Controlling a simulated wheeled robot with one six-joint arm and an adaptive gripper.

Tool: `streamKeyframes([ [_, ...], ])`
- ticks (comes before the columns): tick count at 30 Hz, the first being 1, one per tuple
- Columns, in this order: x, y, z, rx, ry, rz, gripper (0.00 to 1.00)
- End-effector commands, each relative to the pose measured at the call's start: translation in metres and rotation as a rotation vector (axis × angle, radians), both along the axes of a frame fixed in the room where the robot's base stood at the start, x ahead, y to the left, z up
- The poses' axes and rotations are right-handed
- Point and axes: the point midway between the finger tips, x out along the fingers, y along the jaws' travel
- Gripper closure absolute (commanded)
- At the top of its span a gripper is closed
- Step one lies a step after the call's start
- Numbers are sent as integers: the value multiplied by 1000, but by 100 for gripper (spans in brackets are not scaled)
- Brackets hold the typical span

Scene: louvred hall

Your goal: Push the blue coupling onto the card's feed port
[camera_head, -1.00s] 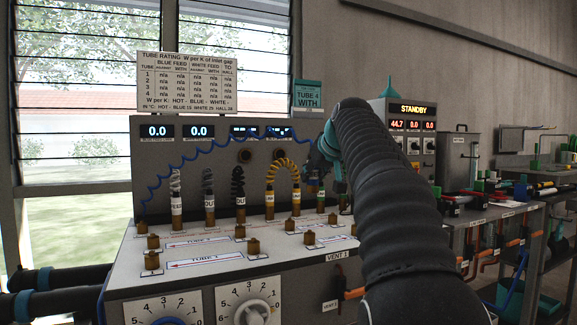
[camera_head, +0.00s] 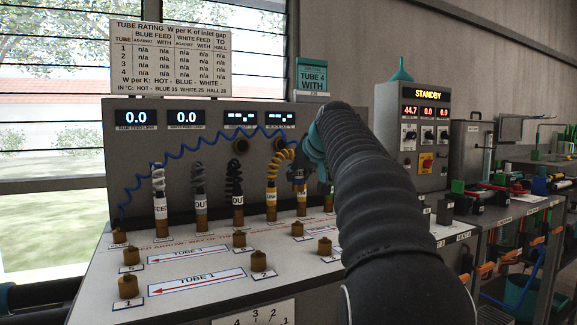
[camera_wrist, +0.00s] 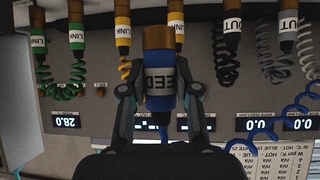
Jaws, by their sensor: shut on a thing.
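My gripper (camera_wrist: 160,110) is shut on the blue coupling (camera_wrist: 159,101), which has a brass end and a white band reading FEED. In the head view my gripper (camera_head: 303,165) holds it (camera_head: 300,188) brass end down over the bench top, partly hidden by my arm. A brass port (camera_head: 297,230) stands just below it; I cannot tell whether they touch. A coiled blue hose (camera_head: 185,157) runs from the gripper to the bench's left end. The teal card (camera_head: 312,76) reads TUBE 4 WITH.
A white FEED coupling (camera_head: 160,205), two OUT couplings (camera_head: 238,198) and a yellow-hosed coupling (camera_head: 271,198) stand left of my gripper. Bare brass ports (camera_head: 128,286) stand by the TUBE 1 label (camera_head: 195,281). A green LINK coupling (camera_wrist: 77,40) shows in the wrist view.

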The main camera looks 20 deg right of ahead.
Motion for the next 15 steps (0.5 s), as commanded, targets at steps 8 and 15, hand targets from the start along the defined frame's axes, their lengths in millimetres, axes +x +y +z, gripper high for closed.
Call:
streamKeyframes([
  [8,1,3,-35,-1,0,4,100],
  [15,1,4,-44,-1,-1,6,100],
])
